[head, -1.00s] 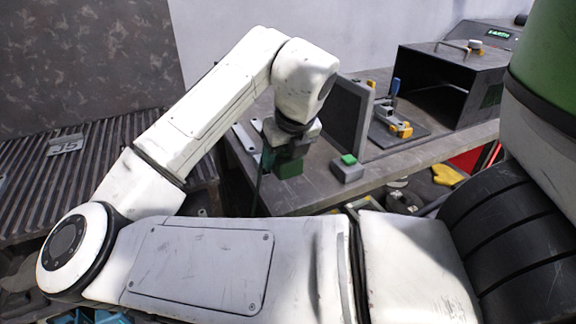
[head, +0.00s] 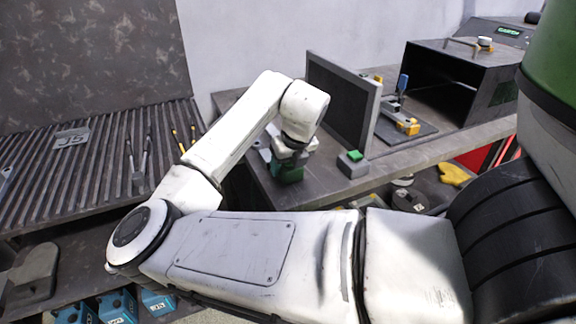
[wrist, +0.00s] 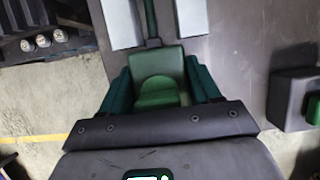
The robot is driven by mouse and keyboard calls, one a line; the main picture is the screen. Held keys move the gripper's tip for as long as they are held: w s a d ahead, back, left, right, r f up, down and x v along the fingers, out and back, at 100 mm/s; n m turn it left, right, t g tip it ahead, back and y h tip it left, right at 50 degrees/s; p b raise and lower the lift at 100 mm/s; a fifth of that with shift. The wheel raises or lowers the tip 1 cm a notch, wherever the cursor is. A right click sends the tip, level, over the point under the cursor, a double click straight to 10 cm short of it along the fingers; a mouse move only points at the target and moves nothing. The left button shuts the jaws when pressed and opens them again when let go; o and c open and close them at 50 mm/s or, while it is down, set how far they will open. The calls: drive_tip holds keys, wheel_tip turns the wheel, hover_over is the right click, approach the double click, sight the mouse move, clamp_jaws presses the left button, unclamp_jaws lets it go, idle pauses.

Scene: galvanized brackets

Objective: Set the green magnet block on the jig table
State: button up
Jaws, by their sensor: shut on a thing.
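The green magnet block (head: 288,174) is under my gripper (head: 292,152) at the near left part of the dark workbench (head: 310,192). In the wrist view the green block (wrist: 158,62), with its rounded green grip, sits between the teal fingers of my gripper (wrist: 160,88), which are shut on it. I cannot tell whether its underside touches the bench. A slatted metal table (head: 95,160) at the left carries a plate that seems to read J5 (head: 72,138); I take it as the jig table.
A grey block with a green top (head: 352,164) stands right of my gripper; it also shows in the wrist view (wrist: 292,98). A dark upright panel (head: 343,100) and a toggle clamp (head: 402,112) stand behind. Slender tools (head: 140,155) lie on the slatted table, whose middle is mostly clear.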

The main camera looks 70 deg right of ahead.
drive_tip(key=shift+f, duration=0.3)
drive_tip(key=o, duration=1.6)
drive_tip(key=shift+r, duration=0.25)
drive_tip(key=p+v, duration=0.1)
drive_tip(key=v, duration=1.1)
drive_tip(key=shift+f, duration=0.1)
